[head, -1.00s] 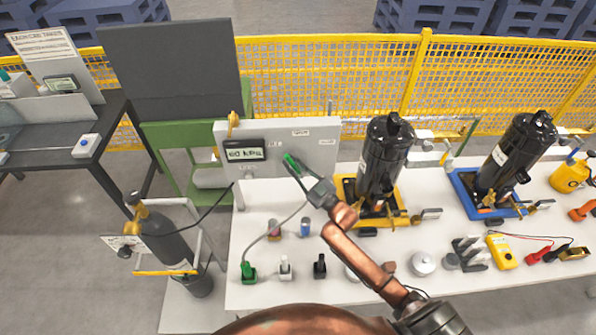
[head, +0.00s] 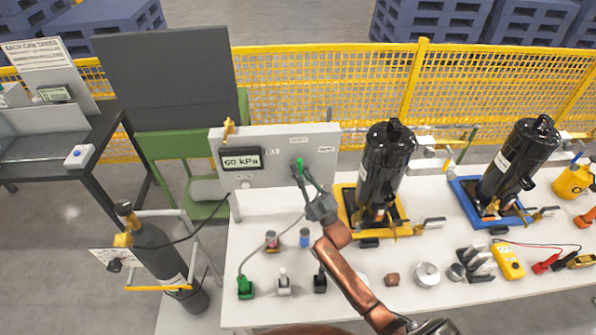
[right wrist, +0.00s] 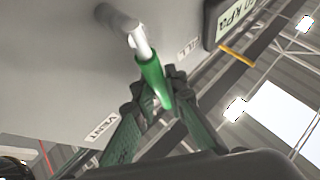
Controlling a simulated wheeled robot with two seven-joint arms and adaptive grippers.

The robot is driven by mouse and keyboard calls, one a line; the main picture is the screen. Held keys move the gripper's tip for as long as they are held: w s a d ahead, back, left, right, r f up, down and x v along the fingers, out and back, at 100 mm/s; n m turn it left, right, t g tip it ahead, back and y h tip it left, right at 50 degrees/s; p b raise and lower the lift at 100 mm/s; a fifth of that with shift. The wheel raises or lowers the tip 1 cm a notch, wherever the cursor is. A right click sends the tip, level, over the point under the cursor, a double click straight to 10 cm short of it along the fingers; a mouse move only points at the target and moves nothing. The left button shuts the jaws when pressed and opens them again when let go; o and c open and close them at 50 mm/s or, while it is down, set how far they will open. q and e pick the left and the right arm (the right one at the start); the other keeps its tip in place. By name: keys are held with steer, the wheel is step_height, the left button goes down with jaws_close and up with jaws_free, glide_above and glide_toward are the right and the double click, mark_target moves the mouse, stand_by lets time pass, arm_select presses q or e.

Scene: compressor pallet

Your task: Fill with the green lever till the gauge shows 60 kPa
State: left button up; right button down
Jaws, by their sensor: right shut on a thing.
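The grey panel (head: 275,178) carries a display gauge (head: 241,159) that reads 60 kPa. The green lever (head: 299,164) is on the panel's right half. In the right wrist view the lever (right wrist: 153,78) hangs from a light metal pivot, pointing between the FILL label (right wrist: 187,48) and the VENT label (right wrist: 102,125). My right gripper (head: 303,174) is shut on the lever's green end; its fingers (right wrist: 150,108) partly hide the tip in the wrist view. My left gripper is not in view.
A black cylinder on a yellow base (head: 398,231) stands close right of my right arm. A second stands on a blue base (head: 466,190). Green, white and black plugs, small cans and a yellow meter (head: 506,259) lie on the white table. A gas bottle (head: 158,250) stands left.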

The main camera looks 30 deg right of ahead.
steer(key=shift+f, duration=0.15)
steer(key=c, duration=2.2)
jaws_free()
steer(key=shift+s, duration=0.1)
steer(key=shift+s+f, duration=0.25)
steer(key=s+d, duration=0.2)
steer(key=s, duration=1)
steer(key=shift+d, duration=0.25)
